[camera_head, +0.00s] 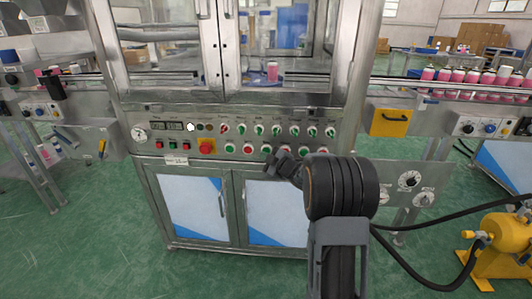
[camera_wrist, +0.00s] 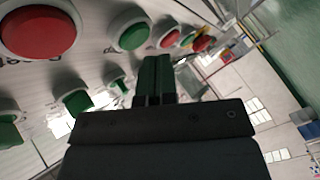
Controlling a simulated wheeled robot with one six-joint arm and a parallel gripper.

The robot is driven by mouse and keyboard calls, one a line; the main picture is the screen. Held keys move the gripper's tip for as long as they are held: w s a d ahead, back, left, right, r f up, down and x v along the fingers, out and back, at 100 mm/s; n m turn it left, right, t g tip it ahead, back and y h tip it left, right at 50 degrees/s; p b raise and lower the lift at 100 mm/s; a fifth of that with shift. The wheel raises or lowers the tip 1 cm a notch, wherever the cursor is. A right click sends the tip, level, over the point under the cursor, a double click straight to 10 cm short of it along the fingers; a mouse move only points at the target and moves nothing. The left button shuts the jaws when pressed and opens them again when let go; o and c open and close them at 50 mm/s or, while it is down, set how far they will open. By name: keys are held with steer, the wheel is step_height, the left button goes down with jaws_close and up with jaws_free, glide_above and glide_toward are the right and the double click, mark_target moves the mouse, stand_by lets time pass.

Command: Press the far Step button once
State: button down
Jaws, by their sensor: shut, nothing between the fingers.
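The control panel (camera_head: 215,138) of the crimping machine carries a row of knobs above a lower row of green and red push buttons. My gripper (camera_head: 272,160) is shut and empty, in front of the lower row, covering part of it. In the wrist view, my closed fingertips (camera_wrist: 153,62) point at the panel beside a green button (camera_wrist: 131,33) and a smaller-looking red button (camera_wrist: 169,38). Whether they touch a button cannot be told. A large red button (camera_wrist: 38,30) is close at the upper left. The labels are too small or blurred to identify the Step button.
A red emergency-stop knob (camera_head: 206,146) on a yellow plate sits left on the panel. Cabinet doors (camera_head: 196,205) lie below. A pink can (camera_head: 272,72) stands behind the glass. A conveyor with several cans (camera_head: 458,75) runs right. A yellow pump (camera_head: 500,250) stands at lower right.

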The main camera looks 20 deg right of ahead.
steer(key=shift+w+d, duration=0.1)
steer(key=shift+w, duration=0.1)
steer(key=shift+w+d, duration=0.15)
steer(key=shift+w, duration=0.05)
steer(key=shift+w+d, duration=0.15)
steer(key=shift+w, duration=0.15)
stand_by(1.1)
steer(key=shift+s, duration=0.15)
stand_by(0.3)
steer(key=shift+s+a, duration=0.4)
steer(key=shift+s, duration=0.15)
steer(key=shift+s+a+b, duration=0.25)
steer(key=shift+s+a, duration=0.15)
steer(key=shift+s, duration=0.3)
steer(key=shift+s+a+b, duration=0.25)
steer(key=shift+s+a, duration=0.15)
steer(key=shift+s, duration=0.35)
steer(key=shift+s+a+b, duration=0.25)
steer(key=shift+s+a, duration=0.15)
steer(key=shift+s, duration=0.3)
